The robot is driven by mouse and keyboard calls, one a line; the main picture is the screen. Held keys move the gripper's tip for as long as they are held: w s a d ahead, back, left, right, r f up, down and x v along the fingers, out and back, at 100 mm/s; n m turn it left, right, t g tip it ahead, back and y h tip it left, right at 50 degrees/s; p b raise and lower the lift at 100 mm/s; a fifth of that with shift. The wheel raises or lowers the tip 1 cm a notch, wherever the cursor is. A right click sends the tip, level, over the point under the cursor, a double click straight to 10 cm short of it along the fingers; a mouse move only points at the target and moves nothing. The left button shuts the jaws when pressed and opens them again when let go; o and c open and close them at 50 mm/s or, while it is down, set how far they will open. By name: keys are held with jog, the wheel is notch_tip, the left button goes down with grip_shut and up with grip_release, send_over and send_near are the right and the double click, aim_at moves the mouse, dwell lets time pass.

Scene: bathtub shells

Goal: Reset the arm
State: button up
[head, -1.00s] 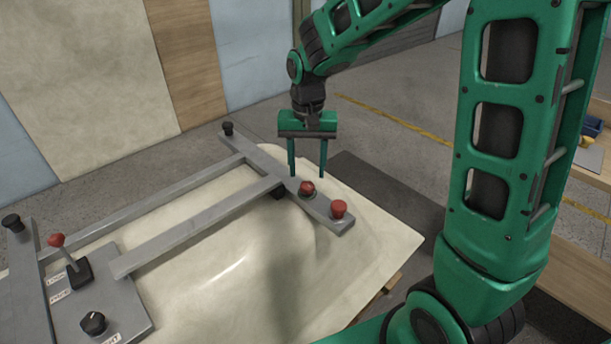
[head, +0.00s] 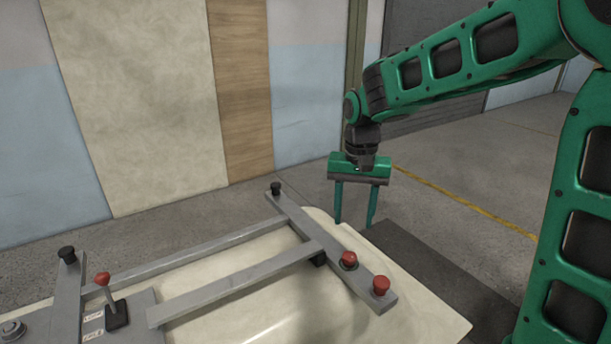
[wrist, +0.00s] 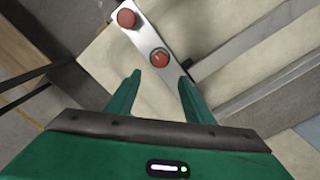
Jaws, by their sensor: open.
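My gripper (head: 355,222) hangs from the green arm with its fingers pointing down, apart and empty. In the head view it shows beyond the crossbar (head: 295,218) of a grey metal frame. The frame lies over a cream bathtub shell (head: 425,300). Two red knobs sit at the right end of the crossbar, an inner one (head: 349,259) and an outer one (head: 381,285). In the wrist view the inner red knob (wrist: 160,57) shows beyond the gap between the fingers, and the outer knob (wrist: 126,18) is farther up and left. I see no contact with them.
A red-topped lever (head: 103,280) stands on a grey plate at the lower left, near a black knob (head: 67,254). Another black knob (head: 276,188) tops the crossbar's far end. Large panels (head: 140,100) stand behind. The floor with the yellow line (head: 470,200) is clear.

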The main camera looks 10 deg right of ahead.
jog(key=s+d+r+m, duration=0.1)
jog(key=s+d+r, duration=0.1)
jog(key=s+d, duration=0.95)
jog(key=s+d+f, duration=0.1)
jog(key=s+d, duration=0.2)
jog(key=s, duration=0.5)
jog(key=s+d+f, duration=0.2)
jog(key=s+d, duration=0.1)
jog(key=s, duration=0.5)
jog(key=shift+s+d+f+m, duration=0.15)
jog(key=shift+d+m, duration=0.2)
jog(key=shift+m, duration=0.05)
